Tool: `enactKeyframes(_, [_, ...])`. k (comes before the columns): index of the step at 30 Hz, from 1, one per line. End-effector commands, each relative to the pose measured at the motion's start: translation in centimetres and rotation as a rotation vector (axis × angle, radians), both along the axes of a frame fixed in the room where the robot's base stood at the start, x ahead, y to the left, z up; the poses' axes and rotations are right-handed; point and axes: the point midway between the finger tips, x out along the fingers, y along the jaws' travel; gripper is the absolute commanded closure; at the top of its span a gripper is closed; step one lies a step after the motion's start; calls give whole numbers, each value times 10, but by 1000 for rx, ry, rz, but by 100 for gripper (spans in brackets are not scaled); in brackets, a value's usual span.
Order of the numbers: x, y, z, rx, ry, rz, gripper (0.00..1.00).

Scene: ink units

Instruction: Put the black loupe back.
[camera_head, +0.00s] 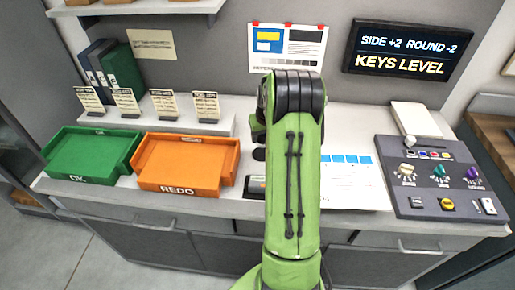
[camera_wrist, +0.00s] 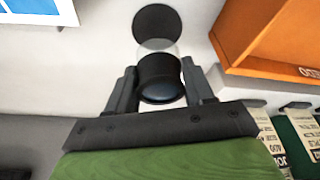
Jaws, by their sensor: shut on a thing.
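The black loupe (camera_wrist: 160,77) is between the two fingers of my gripper (camera_wrist: 159,68) in the wrist view. It has a black body with a clear part at its far end. My gripper is shut on it. A flat black round spot (camera_wrist: 157,26) lies on the white counter just beyond the loupe in that view. The loupe looks held above the counter, apart from the spot, though the exact height is hard to tell. In the head view my green arm hides most of the gripper and loupe.
The orange REDO tray (camera_head: 186,185) and green OK tray (camera_head: 92,178) stand to the left. The orange tray (camera_wrist: 262,45) is close to the loupe in the wrist view. A printed sheet (camera_head: 350,190) and a grey control panel (camera_head: 437,205) lie to the right. Small cards stand behind the trays.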

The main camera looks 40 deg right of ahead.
Motion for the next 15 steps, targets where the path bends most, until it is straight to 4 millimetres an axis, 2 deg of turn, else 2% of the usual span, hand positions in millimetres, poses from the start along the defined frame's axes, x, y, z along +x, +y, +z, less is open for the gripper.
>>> enactKeyframes(1, [0,1,-10,2,0,2,78])
enactKeyframes(5, [0,1,-26,2,0,2,78])
enactKeyframes(9, [0,0,-51,1,1,2,78])
enactKeyframes(15, [0,0,-53,-2,-2,3,78])
